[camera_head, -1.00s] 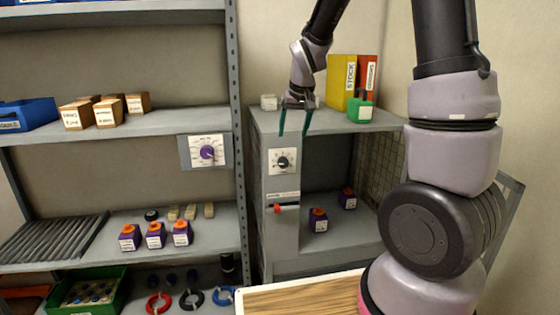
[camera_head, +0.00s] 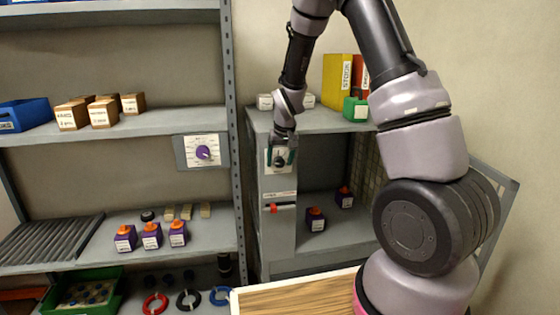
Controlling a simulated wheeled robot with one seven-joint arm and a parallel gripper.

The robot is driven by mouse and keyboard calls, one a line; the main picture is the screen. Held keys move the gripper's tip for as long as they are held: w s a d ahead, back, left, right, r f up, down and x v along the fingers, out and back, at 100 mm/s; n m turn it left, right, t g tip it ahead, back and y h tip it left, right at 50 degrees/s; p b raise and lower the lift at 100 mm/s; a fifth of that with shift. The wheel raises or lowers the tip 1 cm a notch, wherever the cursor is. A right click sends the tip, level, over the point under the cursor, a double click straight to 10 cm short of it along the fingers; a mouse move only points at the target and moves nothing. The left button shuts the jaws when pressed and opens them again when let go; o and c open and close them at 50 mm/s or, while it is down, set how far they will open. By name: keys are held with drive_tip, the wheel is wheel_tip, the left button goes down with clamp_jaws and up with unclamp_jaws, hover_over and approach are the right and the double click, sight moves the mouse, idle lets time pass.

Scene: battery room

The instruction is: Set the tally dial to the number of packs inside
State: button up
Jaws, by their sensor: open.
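A grey cabinet (camera_head: 278,231) stands open at centre right. A dial with a dark knob on a white plate (camera_head: 278,170) is on the cabinet's front panel.
Several purple packs (camera_head: 151,236) stand on the left shelf below. Yellow binders (camera_head: 338,80) and a green container (camera_head: 355,109) stand on the cabinet top. A wooden surface (camera_head: 295,297) is in front.

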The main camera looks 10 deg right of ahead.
clamp_jaws()
drive_tip(key=shift+w+d+y, duration=0.1)
drive_tip(key=shift+d+y, duration=0.2)
drive_tip(key=shift+y, duration=0.3)
drive_tip(key=shift+m+y, duration=0.3)
drive_tip(key=shift+y, duration=0.1)
drive_tip(key=shift+d+f+m+y, duration=0.1)
drive_tip(key=shift+m+y, duration=0.1)
drive_tip(key=shift+y, duration=0.8)
drive_tip(key=shift+d+f+m+y, duration=0.1)
drive_tip(key=shift+m+y, duration=0.1)
drive_tip(key=shift+y, duration=1.5)
unclamp_jaws()
